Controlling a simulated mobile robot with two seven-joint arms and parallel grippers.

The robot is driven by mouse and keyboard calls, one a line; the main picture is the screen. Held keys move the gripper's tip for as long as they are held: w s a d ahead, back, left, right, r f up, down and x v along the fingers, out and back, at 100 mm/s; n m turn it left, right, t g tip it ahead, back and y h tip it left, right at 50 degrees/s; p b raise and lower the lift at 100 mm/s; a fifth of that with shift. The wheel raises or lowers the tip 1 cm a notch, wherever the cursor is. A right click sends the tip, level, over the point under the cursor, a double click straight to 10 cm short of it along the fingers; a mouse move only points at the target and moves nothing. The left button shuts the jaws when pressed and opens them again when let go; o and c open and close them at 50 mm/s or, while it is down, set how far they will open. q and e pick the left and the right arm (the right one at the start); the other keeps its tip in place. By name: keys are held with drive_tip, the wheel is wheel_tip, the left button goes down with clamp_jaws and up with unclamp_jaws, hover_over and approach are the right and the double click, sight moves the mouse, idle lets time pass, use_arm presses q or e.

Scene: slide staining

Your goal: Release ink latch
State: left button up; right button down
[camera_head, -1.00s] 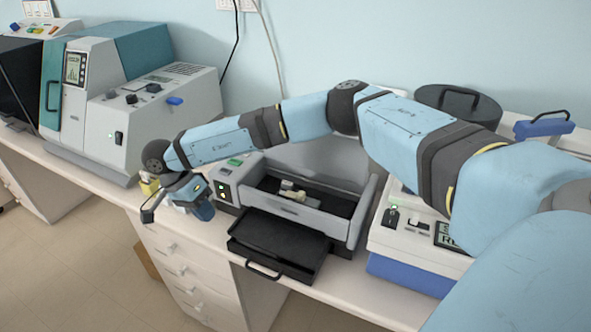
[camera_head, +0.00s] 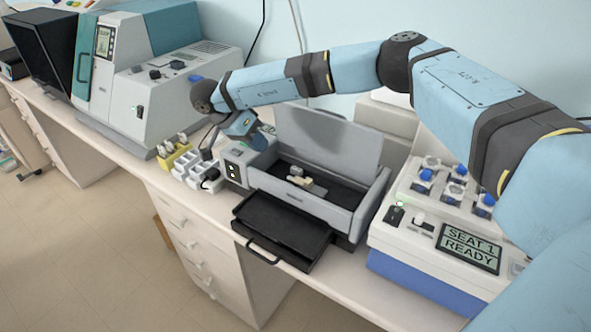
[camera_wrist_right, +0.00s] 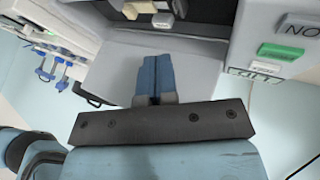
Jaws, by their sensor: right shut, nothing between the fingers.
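The grey machine (camera_head: 300,205) stands with its lid (camera_head: 325,140) raised and its black front tray (camera_head: 285,228) pulled out. A small cream piece (camera_head: 300,180) lies in its dark interior; I cannot tell whether it is the ink latch. It also shows at the top of the right wrist view (camera_wrist_right: 160,12). My right gripper (camera_head: 258,141) is over the machine's left end, beside the raised lid, partly hidden by its own wrist. Its blue fingers (camera_wrist_right: 155,78) are shut and empty, apart from the cream piece. My left gripper is out of view.
A green button (camera_wrist_right: 280,52) and white buttons are on the machine's end panel. White and yellow racks (camera_head: 178,158) stand left of it. A white device (camera_head: 425,245) reading "SEAT 1 READY" stands right. A teal-and-grey machine (camera_head: 150,95) stands further left.

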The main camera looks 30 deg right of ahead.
drive_tip(key=p, duration=0.3)
approach(297, 181)
drive_tip(key=d+f, duration=0.2)
drive_tip(key=f, duration=0.1)
drive_tip(key=d+f, duration=0.1)
drive_tip(key=shift+w+d+f, duration=0.15)
drive_tip(key=shift+w+d, duration=0.15)
drive_tip(key=s, duration=0.1)
drive_tip(key=s+d+p, duration=0.1)
drive_tip(key=s, duration=0.1)
drive_tip(key=shift+d+f, duration=0.1)
drive_tip(key=shift+d, duration=0.05)
drive_tip(key=shift+s+d, duration=0.15)
drive_tip(key=shift+s, duration=0.25)
drive_tip(key=shift+f, duration=0.1)
drive_tip(key=shift+w, duration=0.1)
